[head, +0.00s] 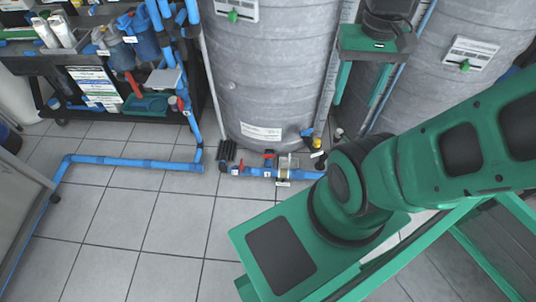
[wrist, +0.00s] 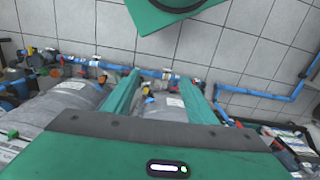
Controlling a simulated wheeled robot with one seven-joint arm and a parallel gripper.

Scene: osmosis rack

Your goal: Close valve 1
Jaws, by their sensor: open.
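A blue pipe (head: 245,171) with small white tags runs low in front of the large grey tank. A red valve handle (head: 270,156) sits on it; the tags are too small to read, so I cannot tell which valve is number 1. In the wrist view the blue pipe (wrist: 150,73) crosses beyond my fingertips, with small red parts along it. My gripper (head: 357,97) hangs high in front of the tanks, above and right of the red handle and apart from it. It also shows in the wrist view (wrist: 162,80), its two green fingers spread with nothing held between them.
Two grey tanks (head: 262,70) stand behind the pipe. A dark cart (head: 30,66) with bottles and tools stands at the left. Another blue pipe (head: 125,162) runs along the floor. The tiled floor (head: 150,215) in front is clear.

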